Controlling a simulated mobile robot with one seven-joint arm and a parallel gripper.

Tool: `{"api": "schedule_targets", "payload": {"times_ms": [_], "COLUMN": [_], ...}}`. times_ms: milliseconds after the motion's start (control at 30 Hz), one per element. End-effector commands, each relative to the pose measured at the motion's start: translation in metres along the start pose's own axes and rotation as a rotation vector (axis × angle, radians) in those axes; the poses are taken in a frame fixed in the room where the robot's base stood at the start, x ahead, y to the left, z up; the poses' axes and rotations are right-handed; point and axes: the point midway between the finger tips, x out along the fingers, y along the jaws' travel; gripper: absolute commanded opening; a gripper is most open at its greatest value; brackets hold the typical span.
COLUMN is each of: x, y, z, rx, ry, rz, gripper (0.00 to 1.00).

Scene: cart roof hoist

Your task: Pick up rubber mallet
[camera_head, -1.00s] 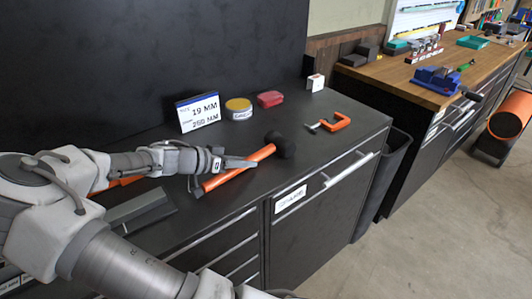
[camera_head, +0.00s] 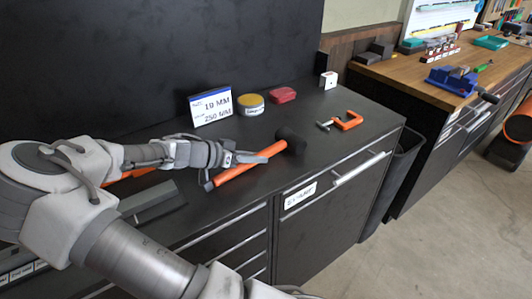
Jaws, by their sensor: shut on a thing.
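The rubber mallet has an orange handle (camera_head: 234,172) and a black head (camera_head: 291,138). It lies along the black cabinet top, its head toward the right and its dark handle end toward my arm. My gripper (camera_head: 262,157) reaches in from the left, and its fingers are shut on the mallet's handle, a little short of the head. Part of the handle is hidden behind the fingers. Whether the mallet is clear of the top cannot be told.
A sign (camera_head: 211,106), a yellow tin (camera_head: 250,104) and a red container (camera_head: 283,95) stand behind the mallet. An orange clamp (camera_head: 343,121) and a small white box (camera_head: 328,80) are to the right. A grey tray-like piece (camera_head: 152,203) lies front left.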

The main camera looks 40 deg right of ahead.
Motion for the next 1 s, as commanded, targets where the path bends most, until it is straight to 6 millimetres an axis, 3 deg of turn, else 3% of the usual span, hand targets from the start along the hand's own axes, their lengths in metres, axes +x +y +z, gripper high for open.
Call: {"api": "schedule_targets", "payload": {"times_ms": [167, 367, 700, 1000], "x": [-0.004, -0.019, -0.037, -0.046], "y": [0.001, 0.009, 0.083, 0.125], "z": [-0.007, -0.034, -0.051, -0.06], "rx": [0.001, 0.005, 0.0, 0.001], "ry": [-0.001, -0.001, 0.0, 0.0], "rz": [-0.003, -0.002, 0.0, 0.001], "gripper": [0.0, 0.0, 0.0, 0.0]}}
